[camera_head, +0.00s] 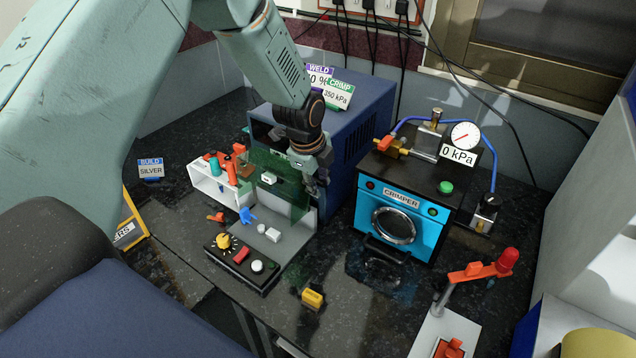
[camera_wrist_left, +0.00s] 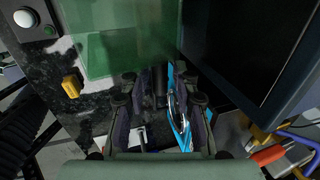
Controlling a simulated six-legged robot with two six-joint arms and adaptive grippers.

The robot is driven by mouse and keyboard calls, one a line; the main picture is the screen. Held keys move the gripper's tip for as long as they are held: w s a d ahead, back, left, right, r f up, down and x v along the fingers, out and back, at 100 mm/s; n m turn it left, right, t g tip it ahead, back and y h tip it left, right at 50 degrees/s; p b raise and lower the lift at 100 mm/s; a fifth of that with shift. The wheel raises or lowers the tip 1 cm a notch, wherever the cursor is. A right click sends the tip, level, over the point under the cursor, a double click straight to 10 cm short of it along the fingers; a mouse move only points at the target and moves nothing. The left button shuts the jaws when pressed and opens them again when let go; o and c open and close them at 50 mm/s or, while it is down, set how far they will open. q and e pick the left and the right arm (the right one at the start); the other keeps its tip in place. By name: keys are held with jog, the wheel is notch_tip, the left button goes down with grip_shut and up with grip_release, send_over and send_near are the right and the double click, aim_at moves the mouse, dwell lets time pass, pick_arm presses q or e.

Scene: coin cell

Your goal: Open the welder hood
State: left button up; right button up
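The welder is a dark blue box (camera_head: 360,112) at the back middle, with a dark front opening that also shows in the left wrist view (camera_wrist_left: 245,45). Its see-through green hood (camera_head: 284,203) hangs in front, over a grey plate; it also shows in the left wrist view (camera_wrist_left: 125,35). My left gripper (camera_head: 306,165) is at the hood's upper right side, beside the welder front. In the left wrist view its fingers (camera_wrist_left: 162,105) stand apart. I cannot tell whether they touch the hood. My right gripper is not in view.
A control box (camera_head: 240,262) with knobs sits in front of the welder. A white rack (camera_head: 208,185) with tools stands at left. The blue crimper (camera_head: 400,212) stands close at right. A yellow block (camera_head: 313,298) lies near the front edge. A red-armed stand (camera_head: 480,270) is at front right.

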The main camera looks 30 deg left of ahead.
pick_arm(q)
jog(key=shift+o, duration=0.3)
jog(key=shift+a+f, duration=0.1)
jog(key=shift+f, duration=0.05)
jog(key=v, duration=1.2)
